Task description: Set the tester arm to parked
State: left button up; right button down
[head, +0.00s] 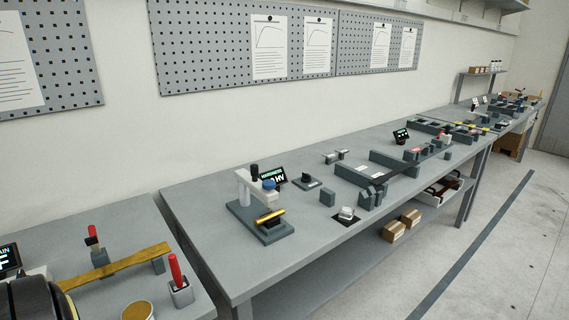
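The hardness tester stands on the long grey bench, with a dark grey base (247,222) and a pale column. Its pale arm (257,192) reaches from the column toward the front right, with a black knob (255,170) and a blue cap (269,185) on top. A brass-coloured bar (270,216) lies on the base below the arm's end; whether the arm touches it I cannot tell. A small display (273,175) reading "HARDNESS" and "HV" stands behind, partly hidden by the arm. Neither of my grippers is in view.
Grey blocks (327,198), a black knob unit (307,181) and a long fixture (394,166) stand right of the tester. A nearer table (100,240) holds a yellow bar (115,266) and a red-handled part (179,285). Bench left of the tester is clear.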

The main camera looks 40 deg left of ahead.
aim_at(250, 180)
jog(key=u, duration=0.6)
jog(key=i, duration=0.9)
jog(key=u, duration=0.9)
